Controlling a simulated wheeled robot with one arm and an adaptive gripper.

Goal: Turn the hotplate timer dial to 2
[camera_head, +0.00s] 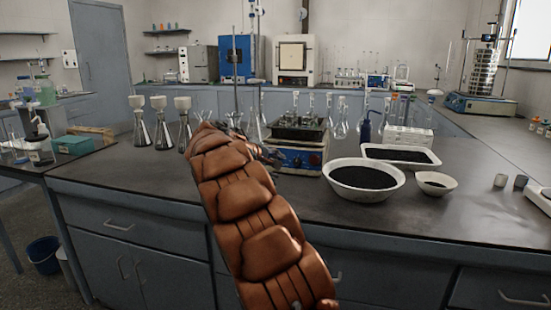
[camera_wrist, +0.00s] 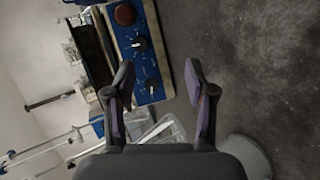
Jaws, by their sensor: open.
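The hotplate (camera_head: 305,160) stands on the dark bench in front of my arm, with its blue front panel partly hidden by my gripper (camera_head: 268,155). In the wrist view the blue panel (camera_wrist: 143,63) appears turned sideways. Which dial is the timer, and the numbers, are too small to read. My gripper (camera_wrist: 160,75) is open, with nothing between its fingers. The second dial shows between the fingers, apart from them as far as I can tell.
A dark tray (camera_head: 299,130) sits on the hotplate. To its right are a white bowl of black grains (camera_head: 338,190), a white tray (camera_head: 428,163) and a small bowl (camera_head: 447,190). Flasks with funnels (camera_head: 163,136) stand left. The bench front (camera_head: 130,185) is clear.

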